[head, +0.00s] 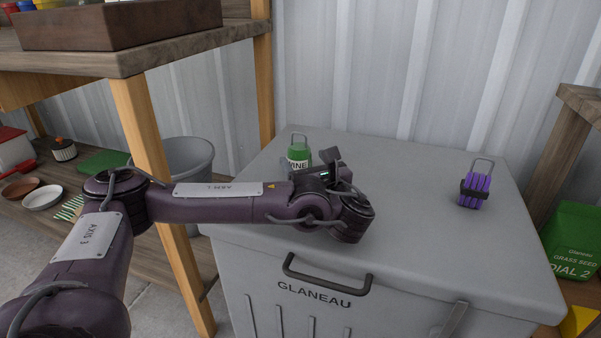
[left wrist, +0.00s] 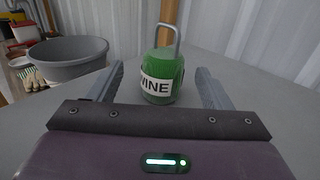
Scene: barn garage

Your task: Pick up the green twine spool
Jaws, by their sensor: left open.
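The green twine spool (head: 299,152) stands upright on the lid of the grey chest (head: 420,250), toward its back left. It has a white label with partly readable lettering and a grey wire loop on top. My left gripper (head: 326,165) is by the spool, and my wrist hides part of the spool's lower right in the head view. In the left wrist view the spool (left wrist: 161,78) stands upright between the open fingers (left wrist: 158,88), with visible gaps on both sides. My right gripper is not in view.
A purple item with a wire loop (head: 475,187) stands on the lid's right side. A wooden shelf (head: 150,52) with a brown tray (head: 110,25) overhangs at left. A grey bucket (head: 186,157) stands left of the chest. The lid's middle is clear.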

